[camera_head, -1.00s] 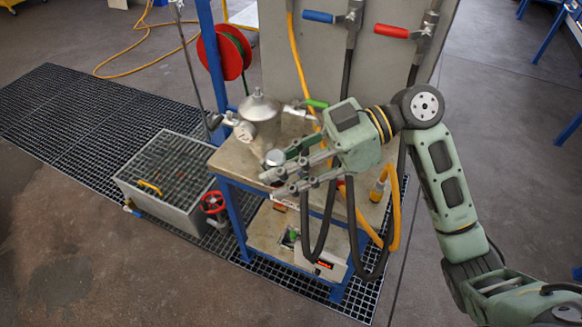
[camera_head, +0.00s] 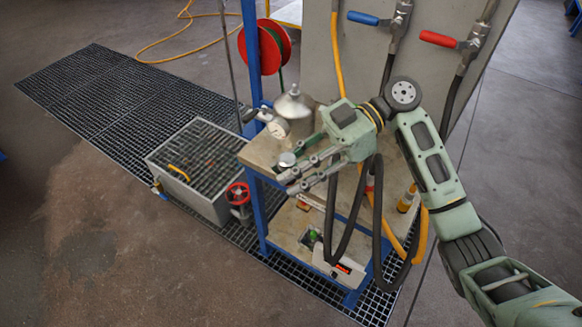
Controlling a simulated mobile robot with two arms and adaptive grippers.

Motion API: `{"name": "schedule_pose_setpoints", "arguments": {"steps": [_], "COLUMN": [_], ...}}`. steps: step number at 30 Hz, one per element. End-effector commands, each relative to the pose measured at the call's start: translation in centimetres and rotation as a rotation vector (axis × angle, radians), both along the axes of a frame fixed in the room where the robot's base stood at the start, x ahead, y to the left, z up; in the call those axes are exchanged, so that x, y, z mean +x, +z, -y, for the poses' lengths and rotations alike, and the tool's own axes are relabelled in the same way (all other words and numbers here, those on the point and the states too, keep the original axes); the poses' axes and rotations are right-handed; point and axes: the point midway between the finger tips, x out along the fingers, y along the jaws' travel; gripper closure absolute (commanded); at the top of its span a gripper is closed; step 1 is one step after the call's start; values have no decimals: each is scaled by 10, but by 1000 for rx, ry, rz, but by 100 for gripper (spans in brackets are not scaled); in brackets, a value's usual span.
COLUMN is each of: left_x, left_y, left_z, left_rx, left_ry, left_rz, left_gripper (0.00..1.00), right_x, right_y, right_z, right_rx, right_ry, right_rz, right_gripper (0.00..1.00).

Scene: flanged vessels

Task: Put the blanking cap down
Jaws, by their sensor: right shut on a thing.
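The blanking cap (camera_head: 287,160) is a small grey round disc, seen at the left tip of my right gripper (camera_head: 292,170). My right gripper is shut on it, above the front left part of the bench top (camera_head: 258,152). Its fingers point left and hide part of the cap and the bench surface below. I cannot tell whether the cap touches the bench. The steel vessel (camera_head: 294,105) with a conical top stands just behind the cap. A round gauge (camera_head: 278,128) sits at its left side. My left gripper is not in view.
A grated grey tank (camera_head: 190,165) with a red handwheel (camera_head: 238,193) stands left of the bench. Black and yellow hoses hang beside my right arm. A panel with blue (camera_head: 363,18) and red (camera_head: 437,39) valve handles rises behind. The lower shelf holds small items.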

Motion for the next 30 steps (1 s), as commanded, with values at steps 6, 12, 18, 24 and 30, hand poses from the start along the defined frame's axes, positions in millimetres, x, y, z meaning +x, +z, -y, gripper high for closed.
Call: {"name": "schedule_pose_setpoints", "arguments": {"steps": [6,12,18,24,30], "left_x": [0,0,0,0,0], "left_y": [0,0,0,0,0], "left_z": [0,0,0,0,0], "left_rx": [0,0,0,0,0], "left_ry": [0,0,0,0,0], "left_rz": [0,0,0,0,0], "left_gripper": [100,100,100,100,100], "right_x": [-12,-25,-38,-50,-56], "right_y": [17,38,60,80,92], "right_z": [16,32,49,65,74], "right_rx": [-1,-2,-3,-3,-1], "right_ry": [-126,-268,-419,-559,-643], "right_rz": [3,3,4,4,0], "right_gripper": [100,100,100,100,100]}}
